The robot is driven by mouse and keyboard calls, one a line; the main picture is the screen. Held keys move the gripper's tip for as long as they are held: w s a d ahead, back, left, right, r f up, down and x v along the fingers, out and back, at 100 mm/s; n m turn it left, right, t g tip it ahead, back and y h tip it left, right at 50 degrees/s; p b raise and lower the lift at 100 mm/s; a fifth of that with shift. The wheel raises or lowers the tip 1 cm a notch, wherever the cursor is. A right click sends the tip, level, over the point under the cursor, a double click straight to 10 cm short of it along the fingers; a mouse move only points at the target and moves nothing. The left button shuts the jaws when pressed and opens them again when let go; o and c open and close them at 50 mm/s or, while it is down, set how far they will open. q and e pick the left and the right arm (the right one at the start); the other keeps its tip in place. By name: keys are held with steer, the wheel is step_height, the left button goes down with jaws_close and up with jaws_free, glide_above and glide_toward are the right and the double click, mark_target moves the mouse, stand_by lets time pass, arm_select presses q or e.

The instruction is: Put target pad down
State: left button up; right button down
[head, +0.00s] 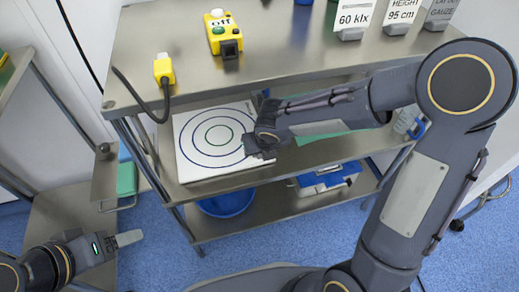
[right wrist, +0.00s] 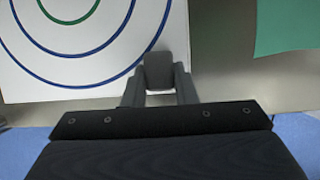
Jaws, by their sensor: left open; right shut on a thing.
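The target pad (head: 196,165) is a white square board with blue and green rings. It lies flat at the middle shelf of the steel cart, at its left part; I cannot tell whether it rests fully on the shelf (head: 268,167). My right gripper (head: 258,148) is shut on the pad's right edge. In the right wrist view the pad (right wrist: 120,72) fills the upper left, and the gripper's fingers (right wrist: 158,72) overlap its edge. My left gripper (head: 128,238) is open and empty at the lower left, away from the pad.
The cart top (head: 270,50) carries a yellow switch box (head: 222,33), a yellow plug-like device (head: 164,70) with a black cable, and several signs. A green sheet (head: 318,128) lies right of the pad. A blue bin (head: 226,203) and a blue-white case (head: 328,178) are below.

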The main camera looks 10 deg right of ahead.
steer(key=c, duration=1.2)
jaws_free()
steer(key=shift+o, duration=0.2)
steer(key=shift+s, duration=0.1)
